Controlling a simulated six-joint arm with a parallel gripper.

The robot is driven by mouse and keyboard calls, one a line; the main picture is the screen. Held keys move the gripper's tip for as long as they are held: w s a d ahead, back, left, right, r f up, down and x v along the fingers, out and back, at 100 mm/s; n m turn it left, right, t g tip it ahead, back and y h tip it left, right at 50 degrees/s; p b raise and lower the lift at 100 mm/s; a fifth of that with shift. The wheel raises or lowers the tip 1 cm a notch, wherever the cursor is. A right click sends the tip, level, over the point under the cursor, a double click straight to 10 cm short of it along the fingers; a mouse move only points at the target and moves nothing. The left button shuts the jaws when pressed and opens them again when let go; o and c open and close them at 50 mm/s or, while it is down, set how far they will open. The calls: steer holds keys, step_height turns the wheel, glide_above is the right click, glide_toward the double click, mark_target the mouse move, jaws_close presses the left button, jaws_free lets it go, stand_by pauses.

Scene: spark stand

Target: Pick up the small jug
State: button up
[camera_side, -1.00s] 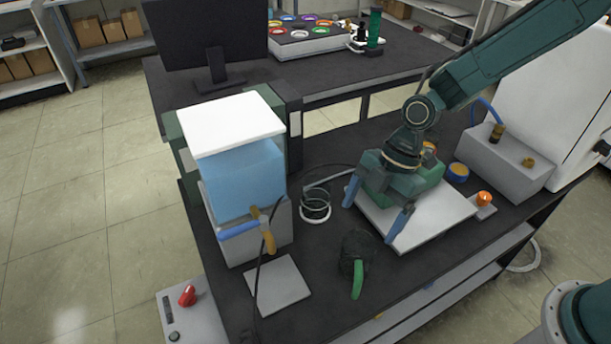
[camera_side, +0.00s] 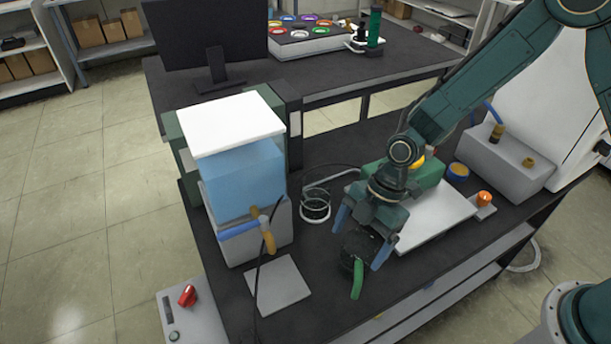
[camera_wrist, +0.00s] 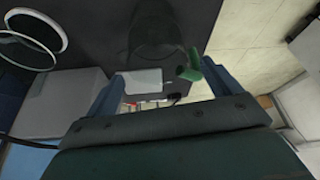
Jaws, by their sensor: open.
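The small jug (camera_side: 352,247) is dark and see-through with a green handle, and stands on the black bench near its front edge. In the side view the handle (camera_side: 357,279) points toward the camera. My gripper (camera_side: 361,245) is open, with its two blue fingers on either side of the jug's body; the palm hides part of the jug's top. I cannot tell whether the fingers touch it. In the wrist view the jug (camera_wrist: 160,38) is a dark shape ahead of the fingers, with its green handle (camera_wrist: 189,66) close to the right finger.
A water tank (camera_side: 238,180) with a white lid and tap stands left, beside a grey plate (camera_side: 279,284).

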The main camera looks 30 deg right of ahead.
steer(key=shift+a+f, duration=0.15)
steer(key=shift+f, duration=0.25)
steer(key=shift+c, duration=0.4)
steer(key=c, duration=1.3)
steer(key=shift+r, duration=0.15)
step_height(320, 180, up, 20)
